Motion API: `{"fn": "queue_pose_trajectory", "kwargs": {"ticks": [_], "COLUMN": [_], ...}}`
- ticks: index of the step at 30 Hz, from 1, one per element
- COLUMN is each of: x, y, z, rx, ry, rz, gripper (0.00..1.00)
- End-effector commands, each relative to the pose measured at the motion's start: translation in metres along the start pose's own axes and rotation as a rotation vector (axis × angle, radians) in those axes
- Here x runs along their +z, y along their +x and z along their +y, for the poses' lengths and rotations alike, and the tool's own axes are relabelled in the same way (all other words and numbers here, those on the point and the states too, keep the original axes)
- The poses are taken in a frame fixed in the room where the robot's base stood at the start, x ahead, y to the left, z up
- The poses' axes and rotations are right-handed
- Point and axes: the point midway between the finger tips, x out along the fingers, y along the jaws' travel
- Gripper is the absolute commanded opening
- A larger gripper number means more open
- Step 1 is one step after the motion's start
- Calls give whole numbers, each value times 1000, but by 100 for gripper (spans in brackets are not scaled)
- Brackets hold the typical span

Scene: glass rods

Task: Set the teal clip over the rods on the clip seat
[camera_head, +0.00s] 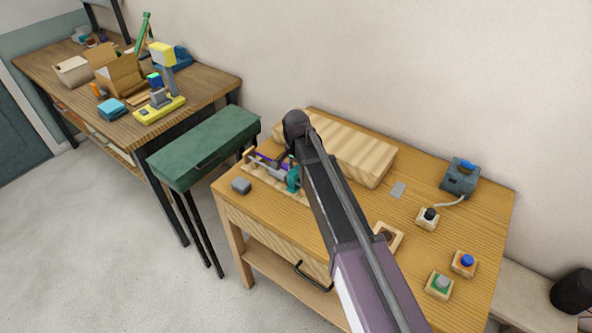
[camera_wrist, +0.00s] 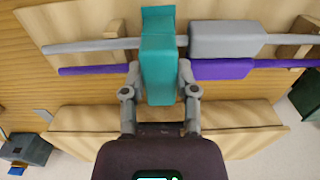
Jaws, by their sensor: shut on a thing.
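The teal clip (camera_wrist: 158,62) is a tall block between the two fingers of my gripper (camera_wrist: 160,82), which is shut on it. In the wrist view the clip lies across the line of the two rods. The grey rod (camera_wrist: 90,46) and the purple rod (camera_wrist: 95,70) run side by side, each with a thick sleeve to the right of the clip. Whether the clip touches the rods or seat, I cannot tell. In the head view the teal clip (camera_head: 293,179) shows beside my arm, at the rods; my gripper is mostly hidden there.
Wooden supports (camera_wrist: 115,28) hold the rods. A long wooden block (camera_head: 350,150) stands behind them. A blue-grey device (camera_head: 460,177) and several button boxes (camera_head: 439,284) are on the right. A green stool (camera_head: 205,148) stands left.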

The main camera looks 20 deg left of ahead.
Motion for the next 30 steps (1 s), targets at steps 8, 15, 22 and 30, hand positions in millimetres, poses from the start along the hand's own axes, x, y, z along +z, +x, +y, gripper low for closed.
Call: {"fn": "queue_pose_trajectory", "kwargs": {"ticks": [8, 15, 22, 30], "x": [0, 0, 0, 0], "y": [5, 8, 7, 6], "z": [0, 0, 0, 0], "rx": [0, 0, 0, 0], "ry": [0, 0, 0, 0], "rz": [0, 0, 0, 0], "gripper": [0, 0, 53, 53]}}
